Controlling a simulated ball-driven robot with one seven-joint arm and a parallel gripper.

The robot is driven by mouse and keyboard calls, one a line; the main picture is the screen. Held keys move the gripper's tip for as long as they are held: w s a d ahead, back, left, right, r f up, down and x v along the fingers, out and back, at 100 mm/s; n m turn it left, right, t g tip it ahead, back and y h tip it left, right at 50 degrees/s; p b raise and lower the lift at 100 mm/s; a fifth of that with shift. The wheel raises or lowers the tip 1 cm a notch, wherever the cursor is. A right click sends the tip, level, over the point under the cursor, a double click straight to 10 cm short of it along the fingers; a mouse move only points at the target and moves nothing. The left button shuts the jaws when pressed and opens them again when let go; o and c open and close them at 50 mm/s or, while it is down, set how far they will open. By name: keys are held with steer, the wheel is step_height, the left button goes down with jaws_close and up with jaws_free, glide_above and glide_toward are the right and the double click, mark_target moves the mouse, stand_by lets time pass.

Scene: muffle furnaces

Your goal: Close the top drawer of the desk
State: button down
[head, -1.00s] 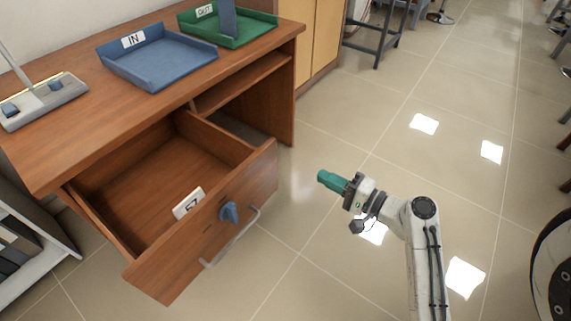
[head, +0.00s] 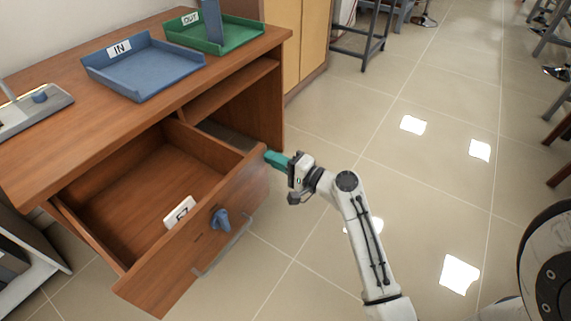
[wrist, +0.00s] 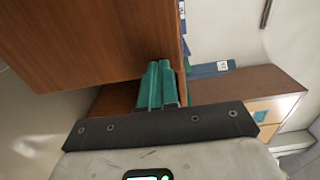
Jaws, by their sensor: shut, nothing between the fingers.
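The wooden desk (head: 60,135) stands at the left in the head view. Its top drawer (head: 165,268) is pulled far out, with a grey bar handle (head: 225,248) and a blue key-like piece (head: 220,219) on its front. A white label card (head: 179,212) lies inside the drawer. My gripper (head: 270,157) has teal fingers and is shut and empty. It is at the right end of the drawer front, near its upper edge; I cannot tell whether it touches. In the wrist view the shut fingers (wrist: 158,85) overlap the edge of a wooden panel (wrist: 90,40).
A blue IN tray (head: 145,72) and a green OUT tray (head: 235,38) sit on the desk top. A lamp base (head: 30,108) stands at the left. A grey stool (head: 362,40) is at the back.

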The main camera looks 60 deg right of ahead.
steer(key=shift+w, duration=0.25)
